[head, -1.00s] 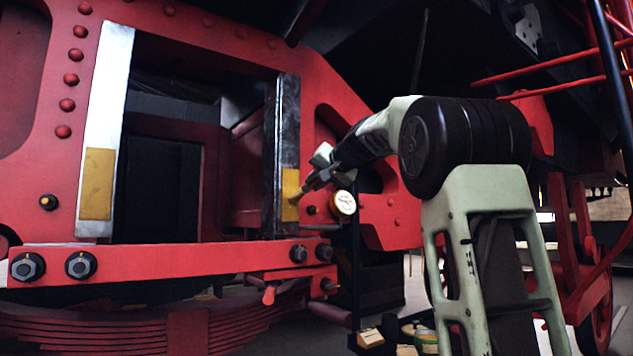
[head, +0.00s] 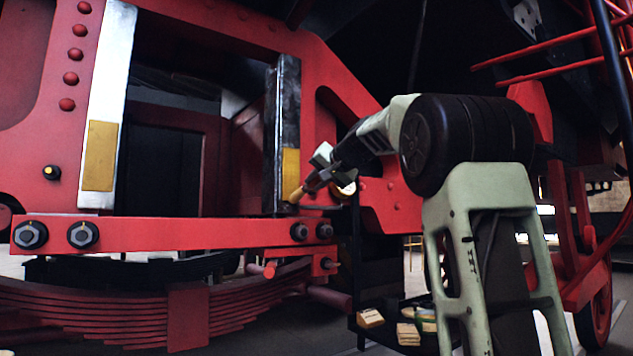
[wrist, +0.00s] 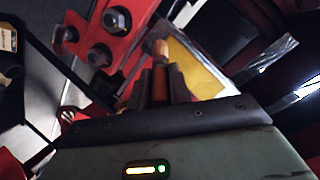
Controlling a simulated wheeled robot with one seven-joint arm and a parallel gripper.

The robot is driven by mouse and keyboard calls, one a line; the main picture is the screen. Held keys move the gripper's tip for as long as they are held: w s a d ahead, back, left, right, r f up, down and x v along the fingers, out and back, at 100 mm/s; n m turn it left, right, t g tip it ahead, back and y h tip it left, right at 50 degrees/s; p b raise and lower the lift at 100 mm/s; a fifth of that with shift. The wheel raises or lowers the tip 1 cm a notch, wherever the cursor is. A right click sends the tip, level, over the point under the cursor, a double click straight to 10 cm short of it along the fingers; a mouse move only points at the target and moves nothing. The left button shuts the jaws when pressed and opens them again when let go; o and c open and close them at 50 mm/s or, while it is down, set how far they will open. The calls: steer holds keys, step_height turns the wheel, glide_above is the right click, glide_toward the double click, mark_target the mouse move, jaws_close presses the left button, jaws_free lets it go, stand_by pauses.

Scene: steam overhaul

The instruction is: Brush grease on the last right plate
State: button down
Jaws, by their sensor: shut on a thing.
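The right plate (head: 288,105) is an upright metal strip on the right side of the red frame opening, with a yellow grease patch (head: 291,163) on its lower part. My gripper (head: 316,180) is shut on a brush (head: 299,194) with a wooden-coloured handle. The brush end is at the lower edge of the patch; I cannot tell if it touches. In the wrist view, the brush (wrist: 160,66) stands between my gripper's fingers, beside the yellow patch (wrist: 195,65). The left plate (head: 112,60) has its own yellow patch (head: 99,155).
A red crossbar (head: 180,234) with large dark bolts runs below both plates. A round pale-faced item (head: 348,188) is partly hidden behind my gripper. A dark low stand (head: 390,325) holds small boxes (head: 370,318). The opening between the plates is clear.

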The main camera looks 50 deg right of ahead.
steer(key=s+a+b, duration=0.1)
steer(key=s+b, duration=0.1)
steer(key=s, duration=0.4)
steer(key=shift+a+b, duration=0.2)
steer(key=shift+b, duration=0.1)
steer(key=shift+r, duration=0.1)
steer(key=s, duration=0.1)
steer(key=s+b, duration=0.1)
steer(key=shift+s+a, duration=0.35)
steer(key=shift+s, duration=0.05)
steer(key=shift+w, duration=0.1)
stand_by(0.8)
steer(key=shift+w+d+p, duration=0.3)
steer(key=shift+w+p, duration=0.15)
steer(key=shift+w, duration=0.75)
steer(key=shift+w+d+p, duration=0.25)
steer(key=shift+w+p, duration=0.2)
steer(key=shift+w, duration=0.7)
steer(key=shift+w+d+p, duration=0.3)
steer(key=shift+w+p, duration=0.15)
steer(key=shift+w, duration=0.75)
steer(key=shift+w+d+p, duration=0.2)
steer(key=shift+w+p, duration=0.15)
steer(key=shift+w, duration=0.4)
